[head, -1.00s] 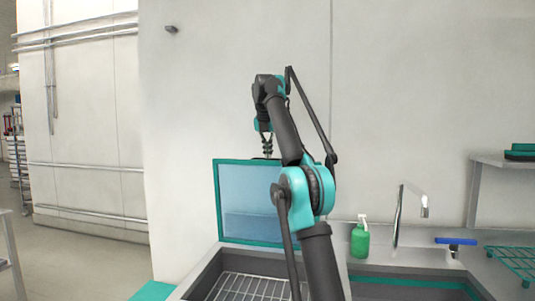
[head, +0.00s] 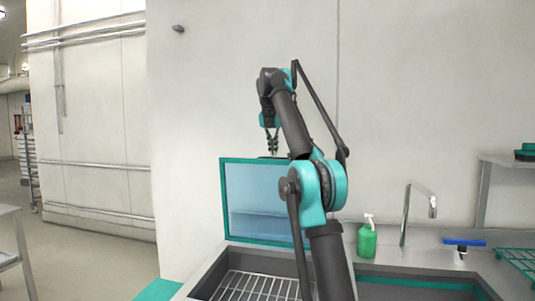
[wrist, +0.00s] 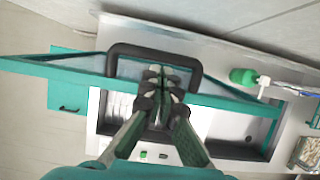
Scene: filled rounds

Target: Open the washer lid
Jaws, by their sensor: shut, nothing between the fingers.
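The washer lid (head: 250,188) is a clear, bluish panel in a teal frame. It stands upright at the back of the washer (head: 207,275), whose open tub shows a wire rack (head: 255,286). In the wrist view I look down on the lid's teal edge (wrist: 60,70) and its dark loop handle (wrist: 112,62). My gripper (head: 273,150) is just above the lid's top edge. In the wrist view my gripper (wrist: 160,80) is shut and empty, its fingers overlapping the handle area. Whether they touch the lid or handle I cannot tell.
A green soap bottle (head: 367,241) and a tap (head: 407,215) stand to the right by a sink. A blue-handled tool (head: 464,242) and a teal rack (head: 518,261) lie farther right. A wall is close behind the lid. Open floor (head: 90,255) lies to the left.

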